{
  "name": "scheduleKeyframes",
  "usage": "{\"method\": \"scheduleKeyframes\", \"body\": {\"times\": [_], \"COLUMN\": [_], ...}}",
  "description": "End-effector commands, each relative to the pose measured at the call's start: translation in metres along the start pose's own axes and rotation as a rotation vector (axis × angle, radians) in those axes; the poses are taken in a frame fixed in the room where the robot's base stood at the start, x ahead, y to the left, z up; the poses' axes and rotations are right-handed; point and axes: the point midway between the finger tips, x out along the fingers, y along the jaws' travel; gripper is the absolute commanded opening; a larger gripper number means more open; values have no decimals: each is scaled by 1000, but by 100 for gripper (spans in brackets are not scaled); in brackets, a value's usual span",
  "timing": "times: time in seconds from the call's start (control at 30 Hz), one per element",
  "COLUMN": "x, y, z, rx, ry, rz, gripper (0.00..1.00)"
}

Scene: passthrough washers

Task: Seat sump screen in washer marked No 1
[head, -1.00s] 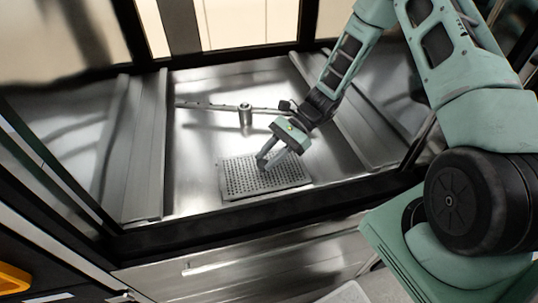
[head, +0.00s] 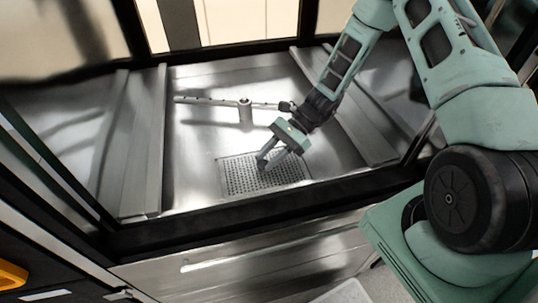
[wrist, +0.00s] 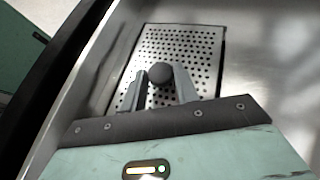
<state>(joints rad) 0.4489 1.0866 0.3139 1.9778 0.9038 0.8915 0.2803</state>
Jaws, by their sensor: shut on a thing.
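The sump screen (head: 240,176) is a flat, perforated metal plate with a dark round knob (wrist: 160,72). It lies in the floor of the washer (head: 200,130), near the front edge, and looks about level with the floor around it. A thin dark line shows along its edges in the wrist view (wrist: 205,40). My gripper (head: 266,163) reaches down to the screen from the upper right. In the wrist view its fingers (wrist: 160,80) are shut on the knob. The washer's number mark is not in view.
A spray arm on a short post (head: 245,106) stands behind the screen. Raised rails (head: 150,140) run along both sides of the floor. A dark front sill (head: 200,222) borders the opening. A yellow object (head: 12,276) is at the lower left.

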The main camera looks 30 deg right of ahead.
Motion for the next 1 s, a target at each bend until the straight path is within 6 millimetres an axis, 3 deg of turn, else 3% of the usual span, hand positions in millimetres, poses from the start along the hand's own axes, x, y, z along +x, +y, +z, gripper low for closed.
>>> {"method": "scheduleKeyframes", "body": {"times": [0.9, 0.93, 1.0], "x": [3, 3, 3], "y": [0, 0, 0], "z": [-5, -5, -5], "rx": [0, 0, 0], "ry": [-1, -1, -1], "rz": [0, 0, 0], "gripper": [0, 36, 55]}}
